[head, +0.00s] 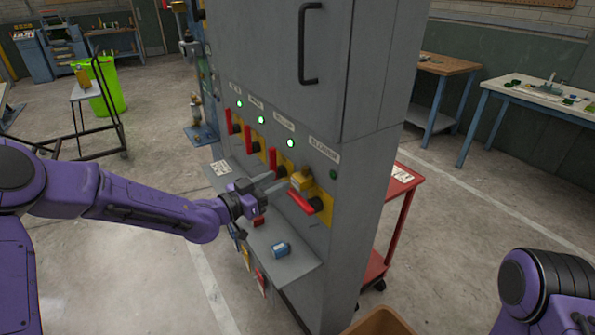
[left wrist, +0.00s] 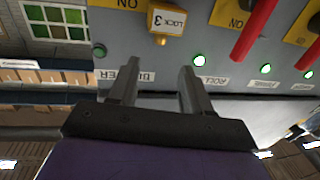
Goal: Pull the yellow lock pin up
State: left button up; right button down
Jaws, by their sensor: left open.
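The yellow lock pin (head: 301,180) is a small block at the rightmost switch of the grey cabinet, just above that switch's red lever (head: 301,203). In the left wrist view, a yellow block labelled LOCK 3 (left wrist: 164,21) shows on the panel, beyond the fingertips. My left gripper (head: 277,185) is open and empty, just left of the pin in the head view. Its two fingers (left wrist: 158,66) point at the panel, apart from the block. My right gripper is out of view.
Three more red levers (head: 251,139) line the panel to the left, under lit green lamps. The lamp (head: 333,174) by the rightmost switch is dark. A grey shelf (head: 300,266) below holds a blue block (head: 281,249). A red cart (head: 398,184) stands right of the cabinet.

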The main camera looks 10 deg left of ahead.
aim_at(302, 169)
pick_arm(q)
jog(key=p+x, duration=0.2)
jog(key=x, duration=0.6)
jog(key=shift+w+d+f, duration=0.1)
jog(key=shift+w+d, duration=0.15)
